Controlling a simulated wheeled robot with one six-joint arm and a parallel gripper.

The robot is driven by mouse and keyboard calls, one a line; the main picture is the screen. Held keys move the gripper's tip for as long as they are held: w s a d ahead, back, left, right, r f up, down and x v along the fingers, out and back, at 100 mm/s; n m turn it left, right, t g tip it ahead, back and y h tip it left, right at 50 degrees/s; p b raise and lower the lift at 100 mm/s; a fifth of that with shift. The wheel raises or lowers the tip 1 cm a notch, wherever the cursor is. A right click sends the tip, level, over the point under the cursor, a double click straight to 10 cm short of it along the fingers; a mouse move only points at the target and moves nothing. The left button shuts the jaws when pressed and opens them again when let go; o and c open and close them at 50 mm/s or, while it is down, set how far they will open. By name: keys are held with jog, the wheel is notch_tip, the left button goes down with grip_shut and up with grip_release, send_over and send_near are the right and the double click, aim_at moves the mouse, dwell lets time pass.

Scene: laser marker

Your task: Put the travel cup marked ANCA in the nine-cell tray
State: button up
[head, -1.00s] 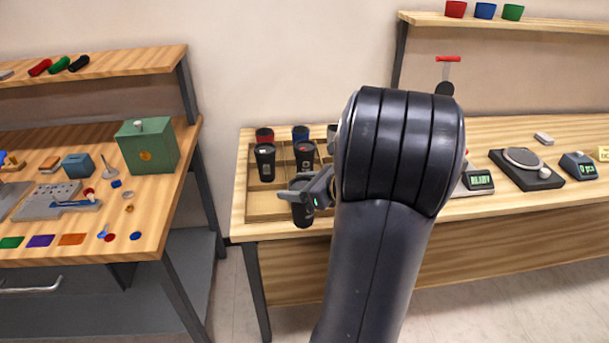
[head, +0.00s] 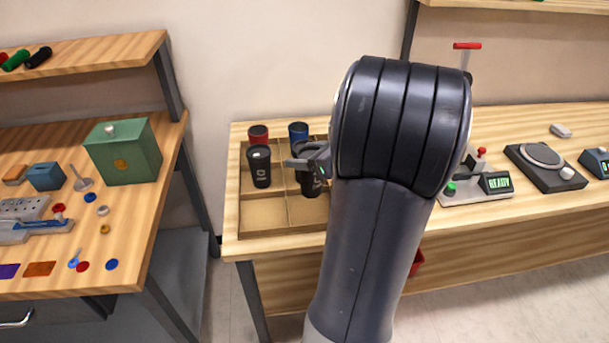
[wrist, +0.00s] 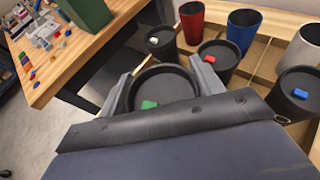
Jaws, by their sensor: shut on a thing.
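My gripper (head: 308,161) is shut on a black travel cup (head: 312,186), whose lid with a green tab fills the space between the fingers in the wrist view (wrist: 158,86). I see no readable name on it. The held cup is upright over the middle column of the nine-cell tray (head: 262,218). I cannot tell whether its base touches the tray. Black cups with a white tab (wrist: 160,42), a red tab (wrist: 219,58) and a blue tab (wrist: 300,92) stand close beyond it. My arm hides the tray's right part in the head view.
A red cup (head: 258,133) and a blue cup (head: 298,131) stand in the tray's back row; a grey cup (wrist: 304,48) is at their right. The front left cell is empty. A marking machine (head: 478,188) reading READY and a scale-like plate (head: 541,157) stand to the right.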

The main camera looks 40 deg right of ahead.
aim_at(306, 176)
notch_tip(306, 176, down, 7)
jog(key=shift+r+b, duration=0.1)
jog(key=shift+b, duration=0.4)
jog(key=shift+f, duration=0.25)
jog(key=o, duration=0.7)
jog(key=shift+r, duration=0.1)
jog(key=shift+r, duration=0.2)
jog(key=v, duration=1.2)
jog(key=shift+f+p, duration=0.1)
jog(key=shift+p, duration=0.3)
